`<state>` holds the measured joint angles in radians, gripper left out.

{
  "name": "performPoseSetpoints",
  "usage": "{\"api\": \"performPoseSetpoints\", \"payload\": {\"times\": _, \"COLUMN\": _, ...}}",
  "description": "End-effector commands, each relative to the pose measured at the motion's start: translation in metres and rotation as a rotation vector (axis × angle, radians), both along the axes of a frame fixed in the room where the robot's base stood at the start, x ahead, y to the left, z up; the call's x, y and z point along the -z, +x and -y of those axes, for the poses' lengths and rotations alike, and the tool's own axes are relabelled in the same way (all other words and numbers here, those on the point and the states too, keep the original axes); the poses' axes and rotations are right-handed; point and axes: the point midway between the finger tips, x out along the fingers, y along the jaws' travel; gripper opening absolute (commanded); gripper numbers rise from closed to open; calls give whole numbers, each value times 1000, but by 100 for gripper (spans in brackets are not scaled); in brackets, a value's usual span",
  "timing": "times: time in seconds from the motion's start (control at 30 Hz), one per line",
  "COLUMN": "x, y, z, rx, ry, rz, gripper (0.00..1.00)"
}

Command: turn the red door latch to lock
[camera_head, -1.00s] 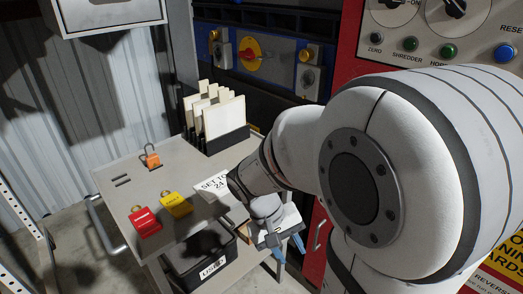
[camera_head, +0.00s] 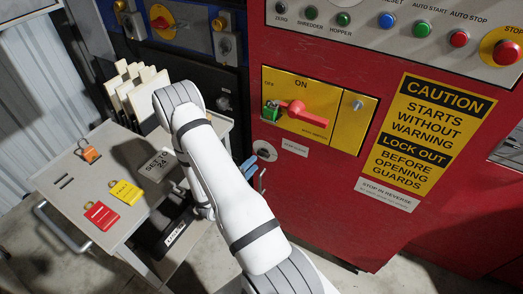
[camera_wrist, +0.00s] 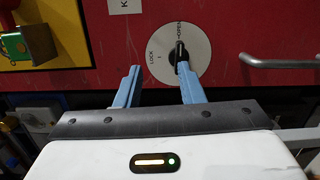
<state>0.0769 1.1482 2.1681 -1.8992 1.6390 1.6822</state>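The red door's latch is a round pale disc (camera_wrist: 179,53) marked LOCK and OPEN, with a black knob (camera_wrist: 180,50) whose upper end points toward OPEN. In the head view the disc (camera_head: 265,151) sits on the red door, below the yellow switch plate. My gripper (camera_wrist: 158,69) has two blue fingers, apart and with nothing held between them. The right fingertip is at the knob's lower end; I cannot tell whether it touches. The left fingertip is left of the disc. In the head view the gripper (camera_head: 250,169) is partly hidden by my arm.
A metal door handle (camera_wrist: 280,62) sticks out right of the disc.

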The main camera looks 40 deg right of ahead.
Motion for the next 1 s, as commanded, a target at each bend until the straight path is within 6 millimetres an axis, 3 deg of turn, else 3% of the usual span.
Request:
{"api": "performPoseSetpoints", "payload": {"times": 0.1, "x": 18, "y": 4, "z": -5, "rx": -86, "ry": 15, "rz": 25, "gripper": 35}}
{"api": "performPoseSetpoints", "payload": {"times": 0.27, "x": 29, "y": 8, "z": -4, "rx": -130, "ry": 28, "rz": 49, "gripper": 35}}
{"api": "performPoseSetpoints", "payload": {"times": 0.7, "x": 29, "y": 32, "z": 53, "rx": -131, "ry": 28, "rz": 50, "gripper": 35}}
{"api": "performPoseSetpoints", "payload": {"times": 1.0, "x": 29, "y": 37, "z": 63, "rx": -134, "ry": 28, "rz": 47, "gripper": 35}}
